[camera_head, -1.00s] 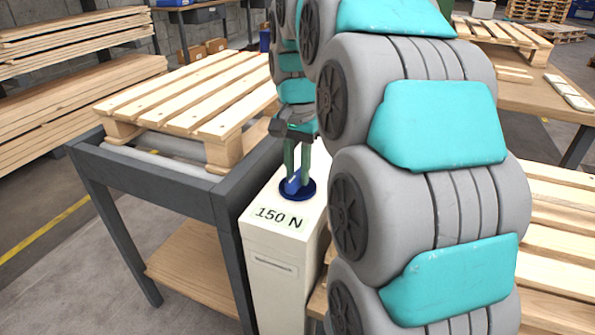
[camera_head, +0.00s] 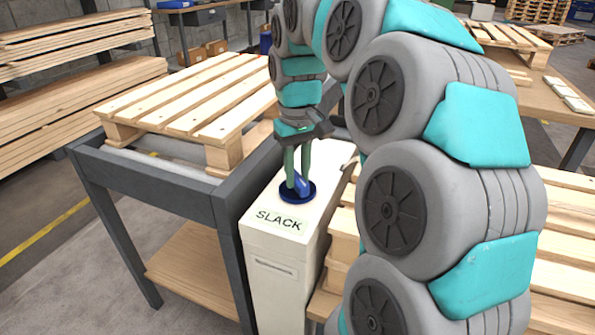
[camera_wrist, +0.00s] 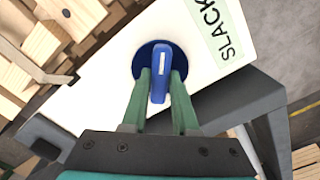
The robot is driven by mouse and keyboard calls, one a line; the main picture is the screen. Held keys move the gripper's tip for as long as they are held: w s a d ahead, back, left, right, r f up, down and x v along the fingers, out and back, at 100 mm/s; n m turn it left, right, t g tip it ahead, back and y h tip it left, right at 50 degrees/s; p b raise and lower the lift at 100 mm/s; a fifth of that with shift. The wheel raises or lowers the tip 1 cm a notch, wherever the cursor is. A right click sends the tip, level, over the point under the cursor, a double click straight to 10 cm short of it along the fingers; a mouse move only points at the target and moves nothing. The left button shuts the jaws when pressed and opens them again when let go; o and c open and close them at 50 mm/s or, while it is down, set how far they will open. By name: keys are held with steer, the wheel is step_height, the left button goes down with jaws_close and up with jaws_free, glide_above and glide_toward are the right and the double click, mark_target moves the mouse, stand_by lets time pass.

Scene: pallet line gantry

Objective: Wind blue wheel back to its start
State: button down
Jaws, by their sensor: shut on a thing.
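The blue wheel (camera_head: 298,190) is a dark blue disc with a brighter blue raised grip, on top of a white cabinet (camera_head: 279,257). A label (camera_head: 280,221) on the cabinet top reads "SLACK". My gripper (camera_head: 297,181) points down from above with its green fingers on either side of the grip, shut on it. In the wrist view the grip (camera_wrist: 161,72), with a white mark, sits between the two fingertips (camera_wrist: 161,88), and the disc (camera_wrist: 141,56) shows behind it.
A dark-framed roller table (camera_head: 215,201) with a wooden pallet (camera_head: 192,101) stands left of the cabinet. More pallet wood (camera_head: 553,225) lies to the right, partly behind my arm. Stacked planks (camera_head: 75,105) stand at the far left.

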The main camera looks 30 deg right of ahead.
mark_target(298, 177)
steer(key=n+p, duration=0.1)
steer(key=n, duration=0.3)
steer(key=shift+r+n, duration=0.1)
steer(key=shift+n, duration=0.2)
steer(key=shift+n+p, duration=0.5)
steer(key=shift+n, duration=1.4)
steer(key=c, duration=0.7)
jaws_free()
steer(key=shift+r, duration=3.8)
steer(key=shift+s, duration=0.15)
